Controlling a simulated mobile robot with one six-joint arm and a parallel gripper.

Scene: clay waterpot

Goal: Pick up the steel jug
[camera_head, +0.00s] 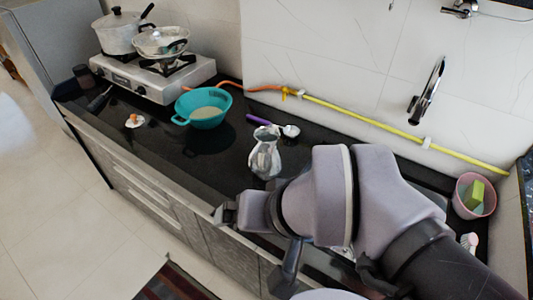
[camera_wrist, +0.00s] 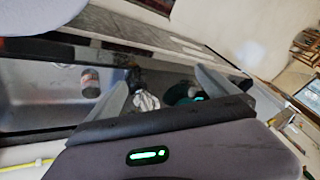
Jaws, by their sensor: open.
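The steel jug (camera_head: 265,158) stands upright on the dark countertop, in the middle of the head view. It is shiny, with a narrow neck and a round body. My gripper (camera_head: 224,214) shows near the counter's front edge, below and left of the jug in the picture; its fingers are mostly hidden there. In the wrist view my gripper (camera_wrist: 165,80) has its two fingers spread wide. A silvery shape that looks like the jug (camera_wrist: 146,100) shows between them, its lower part cut off by my gripper's body. I see no contact with it.
A teal bowl (camera_head: 204,107) and a purple-handled spoon (camera_head: 272,125) lie behind the jug. A stove (camera_head: 150,78) with pots is at the back left. A yellow hose (camera_head: 390,130) runs along the wall. A pink container (camera_head: 474,196) is at the right.

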